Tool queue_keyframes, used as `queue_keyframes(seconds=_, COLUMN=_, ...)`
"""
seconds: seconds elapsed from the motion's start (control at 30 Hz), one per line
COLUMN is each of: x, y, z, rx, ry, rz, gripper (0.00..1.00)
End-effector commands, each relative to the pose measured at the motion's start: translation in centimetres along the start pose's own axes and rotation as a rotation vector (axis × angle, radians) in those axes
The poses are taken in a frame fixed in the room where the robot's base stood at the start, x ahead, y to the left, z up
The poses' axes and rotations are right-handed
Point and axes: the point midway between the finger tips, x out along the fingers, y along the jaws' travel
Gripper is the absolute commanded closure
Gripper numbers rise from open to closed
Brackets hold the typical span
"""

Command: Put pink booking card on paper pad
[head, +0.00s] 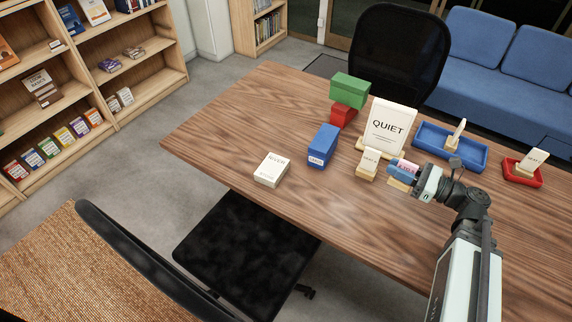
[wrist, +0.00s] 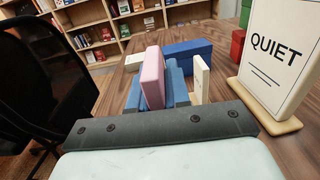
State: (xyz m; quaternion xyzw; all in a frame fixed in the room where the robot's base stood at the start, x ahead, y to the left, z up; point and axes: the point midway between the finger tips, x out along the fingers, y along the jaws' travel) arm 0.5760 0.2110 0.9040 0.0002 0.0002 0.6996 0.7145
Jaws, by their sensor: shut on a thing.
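The pink booking card (head: 408,166) is upright in my gripper (head: 401,171), between its blue fingers, at the right part of the table. In the wrist view the pink card (wrist: 152,76) stands between the fingers (wrist: 157,94), which are shut on it. A tan wooden piece (head: 398,185) shows just below the fingers; whether the card touches it I cannot tell. A white block with small print, which looks like the paper pad (head: 272,169), lies flat near the table's front edge, well left of my gripper. Its white top shows partly in the wrist view (wrist: 134,61).
A cream card in a stand (head: 369,164) is close left of my gripper. The QUIET sign (head: 387,127) stands behind it. Blue (head: 424,138) and red (head: 516,177) trays are right.

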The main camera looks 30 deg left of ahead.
Motion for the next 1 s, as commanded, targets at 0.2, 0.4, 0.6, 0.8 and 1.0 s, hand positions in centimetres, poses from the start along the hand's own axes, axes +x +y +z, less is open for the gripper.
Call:
queue_keyframes(seconds=0.2, x=4.7, y=2.2, z=0.2, rx=-0.001, ry=0.000, rz=0.091, gripper=1.00)
queue_keyframes(seconds=0.4, x=9.4, y=4.8, z=0.6, rx=-0.001, ry=0.000, rz=0.187, gripper=1.00)
queue_keyframes(seconds=0.6, x=13.8, y=7.7, z=1.0, rx=-0.002, ry=0.000, rz=0.282, gripper=1.00)
queue_keyframes(seconds=0.8, x=18.0, y=10.9, z=1.5, rx=-0.001, ry=0.000, rz=0.377, gripper=1.00)
queue_keyframes(seconds=1.0, x=22.1, y=14.4, z=2.1, rx=-0.001, ry=0.000, rz=0.469, gripper=1.00)
